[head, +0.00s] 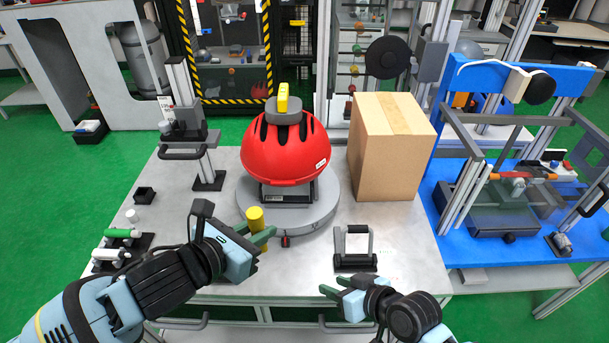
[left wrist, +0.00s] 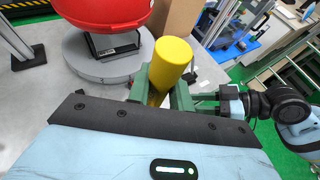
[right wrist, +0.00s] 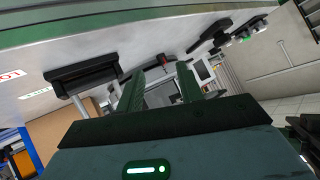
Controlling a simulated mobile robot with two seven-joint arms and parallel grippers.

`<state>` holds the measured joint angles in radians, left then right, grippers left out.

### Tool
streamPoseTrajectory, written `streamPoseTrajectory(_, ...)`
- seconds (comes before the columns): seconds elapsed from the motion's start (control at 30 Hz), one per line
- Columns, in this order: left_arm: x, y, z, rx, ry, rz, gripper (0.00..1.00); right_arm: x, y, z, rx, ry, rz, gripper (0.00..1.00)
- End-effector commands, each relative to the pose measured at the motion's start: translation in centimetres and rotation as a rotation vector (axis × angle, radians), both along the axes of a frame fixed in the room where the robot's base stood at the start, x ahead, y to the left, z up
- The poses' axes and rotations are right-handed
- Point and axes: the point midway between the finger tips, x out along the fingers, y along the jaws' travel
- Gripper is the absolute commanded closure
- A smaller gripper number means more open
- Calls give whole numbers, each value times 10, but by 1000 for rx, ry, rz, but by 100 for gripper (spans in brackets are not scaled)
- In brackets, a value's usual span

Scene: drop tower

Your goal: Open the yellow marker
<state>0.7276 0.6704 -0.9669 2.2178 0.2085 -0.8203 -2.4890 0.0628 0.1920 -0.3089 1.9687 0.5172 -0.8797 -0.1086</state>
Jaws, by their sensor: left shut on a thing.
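The yellow marker (head: 255,217) is a thick yellow cylinder, roughly upright above the front of the table. My left gripper (head: 258,234) is shut around it, and its upper part stands above the fingers. In the left wrist view the marker (left wrist: 172,62) sits between the green fingers (left wrist: 162,92); the fingers hide part of it. I cannot make out a seam between cap and body. My right gripper (head: 338,286) is at the table's front edge, right of the marker and apart from it. In the right wrist view its fingers (right wrist: 163,92) are apart with nothing between them.
A red helmet (head: 285,150) stands on a round grey base (head: 315,212) behind the marker. A cardboard box (head: 383,150) is to its right. A black handle fixture (head: 355,262) lies near my right gripper. Green (head: 122,233) and white (head: 105,254) cylinders lie at left.

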Motion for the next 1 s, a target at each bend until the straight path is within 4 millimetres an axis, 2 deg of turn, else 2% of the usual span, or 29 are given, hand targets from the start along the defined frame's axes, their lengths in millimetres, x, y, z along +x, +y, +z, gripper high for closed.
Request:
streamPoseTrajectory(0.03,0,0,0,0,0,0,100,14,7,18,9,-16,38,63)
streamPoseTrajectory(0.2,0,0,0,0,0,0,100,39,31,69,25,-40,181,63)
streamPoseTrajectory(0.4,0,0,0,0,0,0,100,54,54,132,10,-74,364,63)
streamPoseTrajectory(0.6,0,0,0,-1,-1,0,100,56,69,193,-45,-109,558,63)
streamPoseTrajectory(0.8,0,0,0,-1,-1,0,100,47,75,249,-137,-144,748,63)
streamPoseTrajectory(1.0,0,0,0,0,0,0,100,34,73,287,-230,-165,889,63)
